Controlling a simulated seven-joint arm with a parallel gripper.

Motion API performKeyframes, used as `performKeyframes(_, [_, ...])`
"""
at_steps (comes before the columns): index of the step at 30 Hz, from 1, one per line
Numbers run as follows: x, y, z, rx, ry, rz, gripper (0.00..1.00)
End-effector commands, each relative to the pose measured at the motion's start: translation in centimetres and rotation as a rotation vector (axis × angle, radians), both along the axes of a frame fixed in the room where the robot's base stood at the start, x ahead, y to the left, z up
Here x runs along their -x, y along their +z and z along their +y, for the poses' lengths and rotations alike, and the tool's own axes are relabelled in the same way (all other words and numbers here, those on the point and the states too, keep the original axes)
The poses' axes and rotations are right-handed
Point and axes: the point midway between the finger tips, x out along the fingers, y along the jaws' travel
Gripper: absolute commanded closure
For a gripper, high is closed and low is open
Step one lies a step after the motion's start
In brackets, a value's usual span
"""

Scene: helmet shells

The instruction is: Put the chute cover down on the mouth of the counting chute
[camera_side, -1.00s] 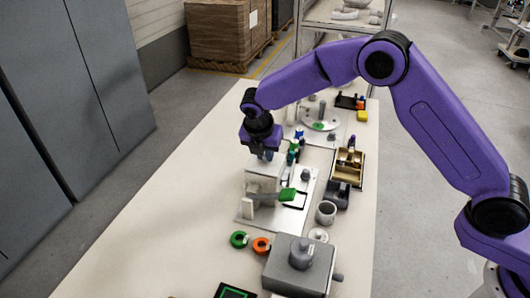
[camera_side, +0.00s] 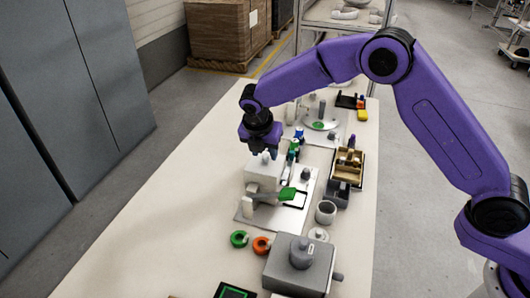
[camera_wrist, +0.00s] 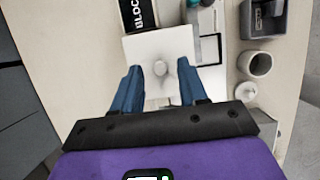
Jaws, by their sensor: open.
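The chute cover is a pale square plate with a round knob; it lies at the middle top of the wrist view (camera_wrist: 142,47). In the side view the cover (camera_side: 264,165) sits on top of a pale block that appears to be the counting chute (camera_side: 262,184). The cover hides the mouth, and I cannot tell how exactly it is seated. My gripper (camera_wrist: 160,76) is open and empty, with its blue fingers on either side of the knob in the wrist view. In the side view my gripper (camera_side: 263,150) is just above the knob.
A green-ended lever (camera_side: 286,194) projects beside the block, over a grey base plate (camera_side: 292,214). A grey cup (camera_side: 326,212), a tan tray (camera_side: 348,167) and a grey box (camera_side: 300,266) stand nearby. Green (camera_side: 239,239) and orange (camera_side: 261,245) rings lie in front. The table's left side is clear.

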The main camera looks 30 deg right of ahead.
Motion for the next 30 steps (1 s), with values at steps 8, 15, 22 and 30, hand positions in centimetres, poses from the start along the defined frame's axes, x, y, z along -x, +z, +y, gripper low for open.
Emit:
performKeyframes(8, [1.3,5.3,1.5,-0.003,0.002,-0.005,0.57])
performKeyframes(15, [2.4,8.8,2.4,-0.002,0.001,-0.002,0.57])
performKeyframes(22, [2.7,10.1,2.7,-0.001,0.002,-0.001,0.57])
performKeyframes(30, [2.9,10.2,2.7,-0.004,-0.004,-0.001,0.57])
